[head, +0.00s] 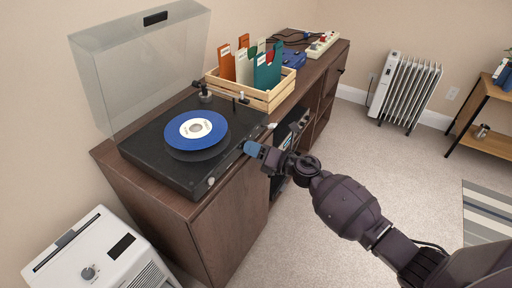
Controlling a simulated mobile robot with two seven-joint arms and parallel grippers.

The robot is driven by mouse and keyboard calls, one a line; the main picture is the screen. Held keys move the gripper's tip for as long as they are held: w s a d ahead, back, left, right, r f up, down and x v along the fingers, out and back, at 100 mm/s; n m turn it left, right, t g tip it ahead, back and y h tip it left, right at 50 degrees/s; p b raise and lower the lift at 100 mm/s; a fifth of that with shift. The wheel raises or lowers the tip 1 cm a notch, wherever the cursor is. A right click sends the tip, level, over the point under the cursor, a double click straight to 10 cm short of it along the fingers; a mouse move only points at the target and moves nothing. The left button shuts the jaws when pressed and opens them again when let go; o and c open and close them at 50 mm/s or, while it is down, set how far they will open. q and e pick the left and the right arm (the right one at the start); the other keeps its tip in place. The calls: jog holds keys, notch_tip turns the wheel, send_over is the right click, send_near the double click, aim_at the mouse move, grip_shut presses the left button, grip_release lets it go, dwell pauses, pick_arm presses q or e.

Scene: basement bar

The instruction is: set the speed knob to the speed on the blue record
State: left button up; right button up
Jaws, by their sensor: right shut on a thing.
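The blue record (183,129) with a pale centre label lies on the platter of the black turntable (150,151). Any speed print on the label is too small to read. My right gripper (251,149), with blue fingertips, is at the turntable's front edge, toward its right end. It is shut on what appears to be the speed knob, which the fingertips hide, so its setting cannot be read. A small silver round control (210,181) shows near the turntable's front left corner. My left gripper is out of view.
The clear dust cover (140,65) stands open behind the turntable. A wooden crate (262,97) with upright sleeves is beside it on the brown cabinet (230,222). A white appliance (90,262) stands at lower left. The carpet (365,150) to the right is mostly free.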

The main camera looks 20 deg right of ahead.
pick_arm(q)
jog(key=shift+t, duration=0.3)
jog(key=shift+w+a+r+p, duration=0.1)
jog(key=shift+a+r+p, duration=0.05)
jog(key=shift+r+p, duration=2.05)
pick_arm(e)
jog(key=shift+m, duration=5.5)
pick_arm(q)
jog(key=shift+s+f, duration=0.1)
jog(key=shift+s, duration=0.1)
pick_arm(e)
jog(key=o, duration=0.7)
jog(key=shift+o, duration=1.1)
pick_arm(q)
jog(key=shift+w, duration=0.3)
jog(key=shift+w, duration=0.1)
